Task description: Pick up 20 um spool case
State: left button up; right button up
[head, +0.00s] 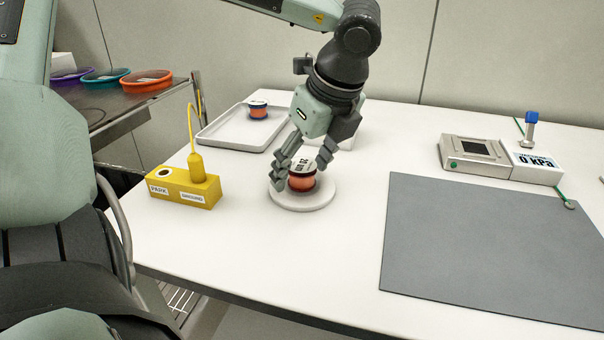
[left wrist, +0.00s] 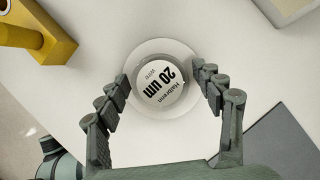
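The 20 um spool case (head: 302,179) is a small round case with orange-red sides and a white lid. It stands upright on a round white dish (head: 316,198). In the left wrist view its lid (left wrist: 160,86) reads "20 um". My left gripper (head: 307,170) points down over the case with one finger on each side of it. In the left wrist view the left gripper (left wrist: 163,85) is open, the fingers spread around the case; the left finger looks close to its rim. My right gripper is in neither view.
A yellow block (head: 184,188) with a yellow handle stands left of the dish. Behind it a white tray (head: 222,133) holds another spool case (head: 258,109) with a blue rim. A grey mat (head: 490,245) and a gauge box (head: 474,150) are at right.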

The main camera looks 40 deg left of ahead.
pick_arm(q)
jog(key=c, duration=1)
jog(key=shift+r, duration=0.1)
